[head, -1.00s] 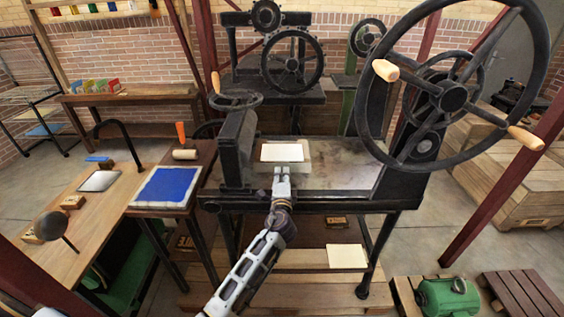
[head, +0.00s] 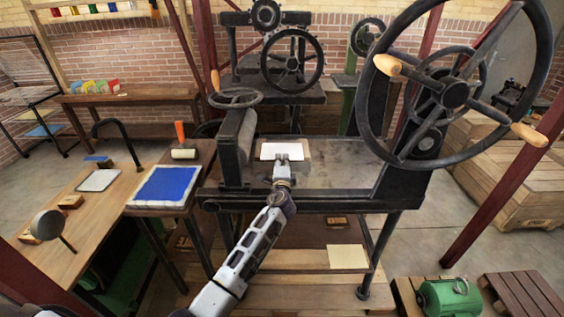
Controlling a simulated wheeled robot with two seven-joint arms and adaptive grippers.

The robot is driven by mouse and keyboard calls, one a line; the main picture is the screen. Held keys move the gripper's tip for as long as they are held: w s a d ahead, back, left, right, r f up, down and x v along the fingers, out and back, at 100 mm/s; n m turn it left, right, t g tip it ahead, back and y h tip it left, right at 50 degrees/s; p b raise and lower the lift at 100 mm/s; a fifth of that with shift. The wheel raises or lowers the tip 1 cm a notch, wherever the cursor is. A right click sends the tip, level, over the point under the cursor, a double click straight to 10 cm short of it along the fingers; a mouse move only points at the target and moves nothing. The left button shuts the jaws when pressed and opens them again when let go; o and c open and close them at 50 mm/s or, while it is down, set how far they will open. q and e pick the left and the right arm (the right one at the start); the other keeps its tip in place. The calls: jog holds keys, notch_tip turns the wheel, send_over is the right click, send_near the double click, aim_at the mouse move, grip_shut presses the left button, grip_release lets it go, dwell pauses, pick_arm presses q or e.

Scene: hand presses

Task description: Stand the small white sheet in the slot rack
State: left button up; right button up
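The small white sheet (head: 282,149) lies flat on the dark bed of the hand press, with a paler cream edge showing around it. My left gripper (head: 282,159) is at the near edge of the sheet, its fingertips at or just over that edge. The gap between its fingers is too small to make out, so I cannot tell whether it grips the sheet. The slot rack (head: 95,87), with several coloured cards standing in it, is on the wooden bench at the back left. My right gripper is not in view.
The press bed (head: 330,172) is bare right of the sheet, between the roller (head: 233,150) and a large handwheel (head: 455,95). A blue inked slab (head: 163,186) is on a stand at left. A cream sheet (head: 347,257) lies on the lower shelf.

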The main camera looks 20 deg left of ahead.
aim_at(282, 155)
pick_arm(q)
jog(key=shift+w, duration=0.1)
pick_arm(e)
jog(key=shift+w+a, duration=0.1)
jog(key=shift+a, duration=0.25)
pick_arm(q)
jog(key=shift+c, duration=0.6)
grip_shut()
jog(key=shift+r, duration=0.15)
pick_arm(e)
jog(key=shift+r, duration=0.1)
pick_arm(q)
jog(key=shift+r+p, duration=1.2)
jog(key=shift+r, duration=0.25)
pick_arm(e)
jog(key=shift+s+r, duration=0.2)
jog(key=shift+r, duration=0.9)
pick_arm(q)
jog(key=shift+s, duration=0.2)
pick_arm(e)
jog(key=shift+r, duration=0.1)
